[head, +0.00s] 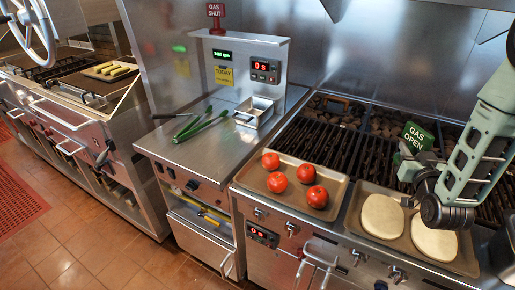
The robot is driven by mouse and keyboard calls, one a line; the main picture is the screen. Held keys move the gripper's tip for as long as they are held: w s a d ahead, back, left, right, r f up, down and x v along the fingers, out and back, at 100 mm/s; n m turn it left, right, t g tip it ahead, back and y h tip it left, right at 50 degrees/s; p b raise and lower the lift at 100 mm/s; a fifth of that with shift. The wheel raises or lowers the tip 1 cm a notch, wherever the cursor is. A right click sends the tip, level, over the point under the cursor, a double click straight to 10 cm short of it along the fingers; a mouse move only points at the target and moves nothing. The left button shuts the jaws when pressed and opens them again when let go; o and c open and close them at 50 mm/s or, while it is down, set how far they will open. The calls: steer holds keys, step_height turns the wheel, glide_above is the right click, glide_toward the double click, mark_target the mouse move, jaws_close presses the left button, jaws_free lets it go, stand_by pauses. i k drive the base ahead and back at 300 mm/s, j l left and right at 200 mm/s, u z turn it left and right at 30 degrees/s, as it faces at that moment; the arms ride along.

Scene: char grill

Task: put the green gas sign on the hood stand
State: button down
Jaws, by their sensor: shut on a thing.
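The green gas sign (418,136), lettered "GAS OPEN", is at the right, above the grill grates. My gripper (407,163) is shut on it at its lower part, and the fingers are partly hidden by my wrist. The hood stand (242,38) is a grey metal shelf on a panel at the back of the counter, left of the grill. A red "GAS SHUT" sign (215,13) stands upright on the left end of its top. The right part of the top is bare.
A tray with tomatoes (331,205) and a tray with pale flat rounds (408,262) lie along the grill front. A red timer display (265,66) sits under the shelf.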

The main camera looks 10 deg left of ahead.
mark_target(212, 156)
steer(key=k+u, duration=0.25)
steer(key=u, duration=0.15)
steer(key=k+j+u, duration=0.1)
steer(key=u, duration=2.1)
steer(key=i+l+u, duration=0.15)
steer(key=i, duration=0.3)
steer(key=i+l+u, duration=0.1)
steer(key=i, duration=0.35)
steer(key=i+l+u, duration=0.15)
steer(key=i+l, duration=0.15)
steer(key=i+z, duration=0.3)
steer(key=i, duration=0.35)
steer(key=i+j+z, duration=0.25)
steer(key=i, duration=0.4)
steer(key=z, duration=1.85)
